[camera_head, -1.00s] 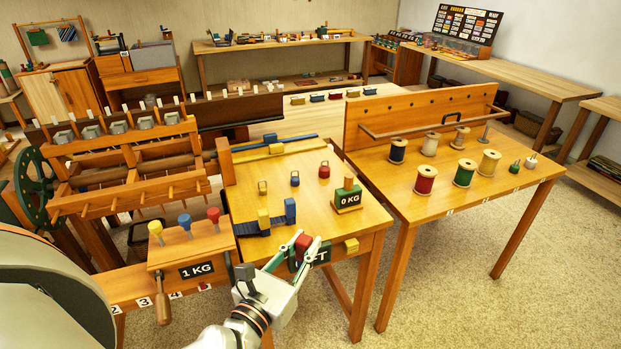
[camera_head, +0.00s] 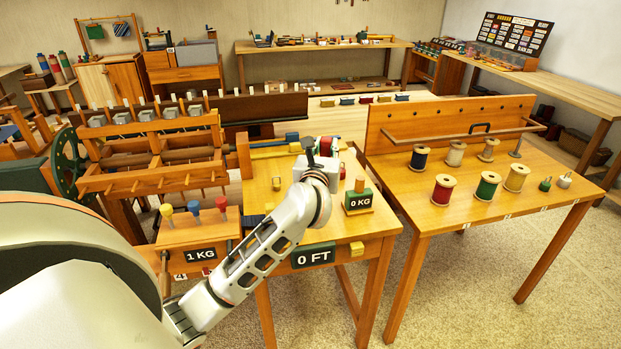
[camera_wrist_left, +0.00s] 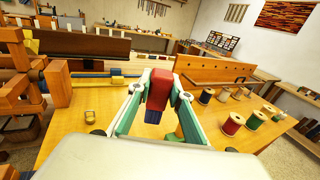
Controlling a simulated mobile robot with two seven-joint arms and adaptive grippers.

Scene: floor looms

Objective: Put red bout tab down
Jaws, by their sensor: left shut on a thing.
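My left gripper (camera_head: 330,147) reaches over the middle of the small wooden table (camera_head: 378,222). In the left wrist view my left gripper (camera_wrist_left: 158,88) is shut on the red bout tab (camera_wrist_left: 158,88), with one finger on each side of it. A blue block (camera_wrist_left: 153,116) shows just below the tab; I cannot tell whether they touch. In the head view the wrist hides most of the tab and the tabletop under it. My right gripper is not in view.
A green 0 KG block (camera_head: 359,196) stands right of my wrist. A 1 KG box with pegs (camera_head: 198,228) is at left. Several thread spools, including a red one (camera_head: 443,190), stand on the right table. The loom (camera_head: 150,165) is at back left.

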